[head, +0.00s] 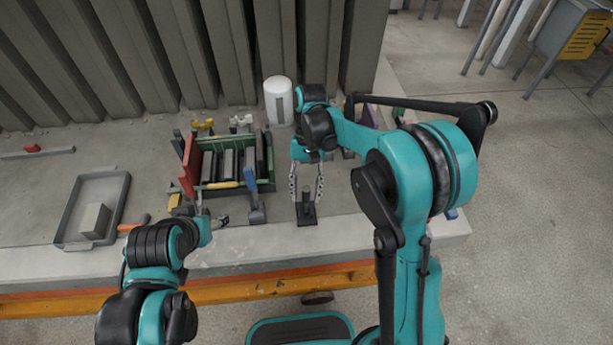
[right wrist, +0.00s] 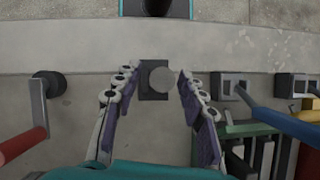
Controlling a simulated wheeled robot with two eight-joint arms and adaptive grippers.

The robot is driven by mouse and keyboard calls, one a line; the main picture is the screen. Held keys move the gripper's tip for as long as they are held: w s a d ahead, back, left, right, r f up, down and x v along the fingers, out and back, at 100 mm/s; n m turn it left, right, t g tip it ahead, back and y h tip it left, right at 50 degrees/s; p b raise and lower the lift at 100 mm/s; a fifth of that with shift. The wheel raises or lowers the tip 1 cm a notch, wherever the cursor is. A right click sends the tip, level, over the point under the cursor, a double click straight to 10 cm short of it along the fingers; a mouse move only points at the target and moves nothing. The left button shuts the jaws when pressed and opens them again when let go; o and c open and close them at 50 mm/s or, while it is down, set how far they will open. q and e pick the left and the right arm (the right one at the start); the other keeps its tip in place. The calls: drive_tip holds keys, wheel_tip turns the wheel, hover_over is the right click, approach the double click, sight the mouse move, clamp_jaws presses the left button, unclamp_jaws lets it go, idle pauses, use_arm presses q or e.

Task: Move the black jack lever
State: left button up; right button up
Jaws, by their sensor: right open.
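The black jack lever (head: 307,215) stands upright on a small dark base on the table slab, near its front edge. My right gripper (head: 306,199) points down over it, open, with one finger on each side of its top. In the right wrist view the jack lever (right wrist: 147,92) shows from above as a dark square base with a round grey top, between the spread fingertips (right wrist: 158,76). No clear grip contact shows. My left gripper (head: 222,221) is low at the slab's front, left of the jack lever; its fingers are too small to read.
Left of the jack lever stands a green-framed mould (head: 232,186) with dark bars, with a blue lever (head: 250,180) and a red lever (head: 188,163) beside it. A grey tray (head: 66,215) holds a block at far left. A white cylinder (head: 278,101) stands behind.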

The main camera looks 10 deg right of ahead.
drive_tip(key=v, duration=1.1)
drive_tip(key=shift+w+r, duration=0.1)
